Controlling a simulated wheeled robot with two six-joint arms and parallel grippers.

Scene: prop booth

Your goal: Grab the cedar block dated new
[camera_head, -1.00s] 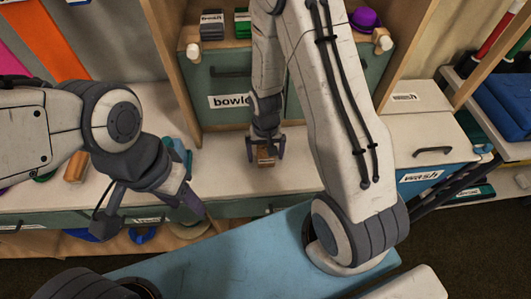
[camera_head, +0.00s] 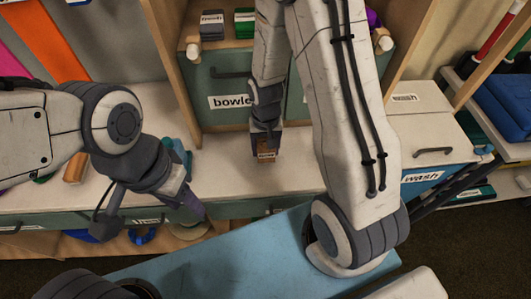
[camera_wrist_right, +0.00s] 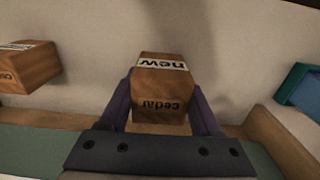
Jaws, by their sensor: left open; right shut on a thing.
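The cedar block (camera_wrist_right: 160,88) is brown wood with a white "new" label on top and "cedar" on its near face. In the right wrist view it sits between the two fingers of my right gripper (camera_wrist_right: 162,112), which is shut on it. In the head view the block (camera_head: 266,155) shows small at the tip of my right gripper (camera_head: 265,148), at the white counter in front of the "bowle…" drawer. I cannot tell if it touches the counter. My left gripper (camera_head: 150,210) is open and apart at the left, over the counter's front edge.
Another wooden block (camera_wrist_right: 28,68) lies to the left in the right wrist view, and a teal object (camera_wrist_right: 298,88) to the right. The green-grey "bowle…" drawer (camera_head: 228,88) stands behind my right gripper. A grey box labelled "fresh" (camera_head: 212,28) sits on the shelf above.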

